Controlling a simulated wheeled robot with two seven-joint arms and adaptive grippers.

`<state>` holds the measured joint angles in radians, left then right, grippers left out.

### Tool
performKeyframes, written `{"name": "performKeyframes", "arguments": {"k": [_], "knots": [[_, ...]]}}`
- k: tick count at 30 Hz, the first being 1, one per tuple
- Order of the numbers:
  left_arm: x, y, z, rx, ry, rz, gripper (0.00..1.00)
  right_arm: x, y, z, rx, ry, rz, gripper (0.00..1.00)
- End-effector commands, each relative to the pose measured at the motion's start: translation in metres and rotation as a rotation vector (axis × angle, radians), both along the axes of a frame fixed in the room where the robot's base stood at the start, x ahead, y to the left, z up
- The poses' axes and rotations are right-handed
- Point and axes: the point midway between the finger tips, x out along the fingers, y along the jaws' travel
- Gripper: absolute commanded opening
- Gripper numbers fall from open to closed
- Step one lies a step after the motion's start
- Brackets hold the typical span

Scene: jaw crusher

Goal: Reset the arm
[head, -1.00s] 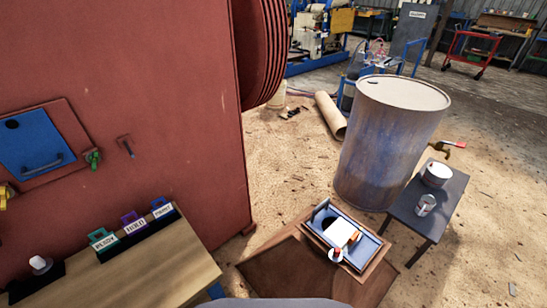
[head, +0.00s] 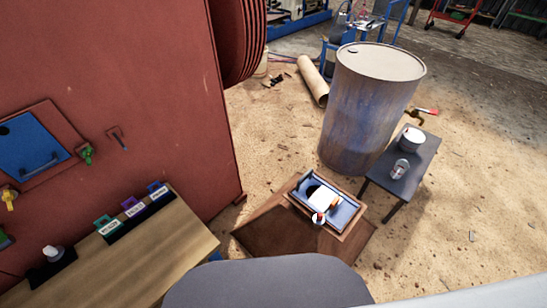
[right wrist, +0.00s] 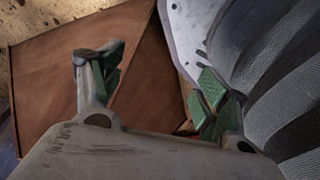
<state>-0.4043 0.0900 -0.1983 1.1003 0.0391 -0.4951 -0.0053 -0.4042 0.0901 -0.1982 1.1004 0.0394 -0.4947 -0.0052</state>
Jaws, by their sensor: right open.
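My right gripper (right wrist: 158,85) shows in the right wrist view with its green-padded fingers spread apart and nothing between them. Behind the fingers is a brown wooden surface (right wrist: 60,75), with a pale plate (right wrist: 190,25) and dark ribbed parts to the right. Neither gripper shows in the head view. A grey rounded shape of my own body fills its bottom middle.
The red crusher (head: 120,90) with a blue hatch (head: 32,143) stands left. A wooden bench (head: 160,240) holds labelled tags. A blue tray (head: 325,208) sits on a low brown stand.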

Motion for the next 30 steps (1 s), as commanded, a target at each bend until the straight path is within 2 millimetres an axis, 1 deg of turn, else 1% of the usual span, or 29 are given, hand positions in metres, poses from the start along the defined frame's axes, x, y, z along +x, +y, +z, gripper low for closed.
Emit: {"name": "performKeyframes", "arguments": {"k": [1,17,30], "knots": [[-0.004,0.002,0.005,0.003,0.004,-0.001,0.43,-0.004,-0.002,0.005,-0.003,0.004,0.001,0.75],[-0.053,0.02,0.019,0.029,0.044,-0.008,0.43,-0.053,-0.02,0.018,-0.029,0.045,0.008,0.75],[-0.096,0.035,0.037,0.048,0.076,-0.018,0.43,-0.096,-0.035,0.037,-0.048,0.077,0.018,0.75]]}}
